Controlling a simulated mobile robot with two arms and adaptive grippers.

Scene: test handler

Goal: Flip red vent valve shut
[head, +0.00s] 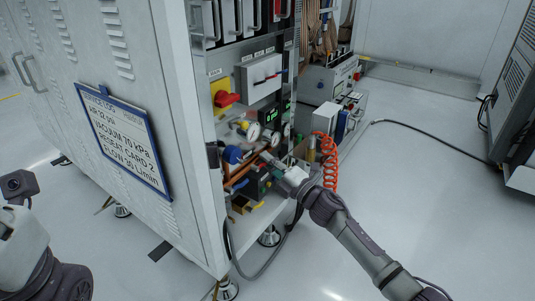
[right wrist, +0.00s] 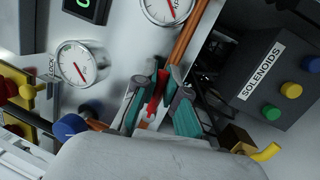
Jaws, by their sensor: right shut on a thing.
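The red vent valve (right wrist: 154,102) shows in the right wrist view as a narrow red lever near the copper pipe. My right gripper (right wrist: 158,85) has its teal-padded fingers on both sides of the lever and is shut on it. In the head view my right gripper (head: 268,159) reaches into the lower part of the open cabinet, and I cannot make out the red lever there. The valve's body is mostly hidden by the fingers. At the left edge of the head view only my left wrist shows; its fingers are out of the picture.
Gauges (right wrist: 82,64) and a blue knob (right wrist: 69,127) are close beside the fingers. A dark SOLENOIDS box (right wrist: 265,85) stands to the right. A red-yellow switch (head: 224,97) is higher on the panel. An orange coiled hose (head: 328,160) hangs nearby. The floor at right is mostly clear.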

